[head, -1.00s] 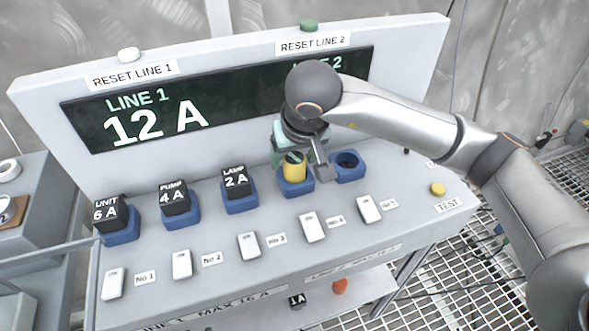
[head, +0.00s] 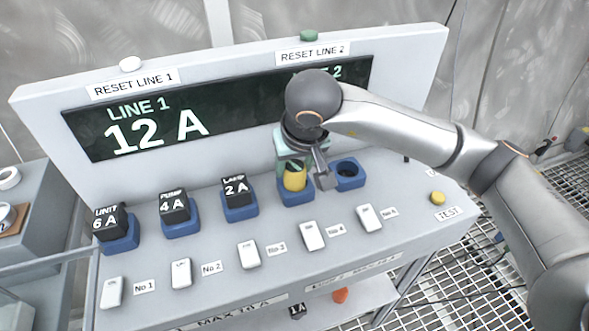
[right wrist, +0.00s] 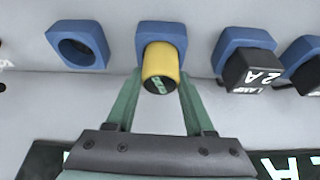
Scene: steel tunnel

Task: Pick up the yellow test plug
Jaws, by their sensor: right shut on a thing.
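The yellow test plug (head: 295,178) stands in the fourth blue socket (head: 297,196) from the left on the panel. In the right wrist view the plug (right wrist: 160,66) sits between the two green fingers, with its lower part in the blue socket (right wrist: 161,30). My right gripper (head: 293,166) is shut on the plug from above; it also shows in the right wrist view (right wrist: 158,80). Part of the plug is hidden by the gripper in the head view. My left gripper is not in view.
Black plugs marked UNIT (head: 110,218), PUMP (head: 173,202) and LAMP (head: 236,188) stand in blue sockets to the left. An empty blue socket (head: 349,179) is close on the right. White switches line the front; a yellow TEST button (head: 437,198) is at right.

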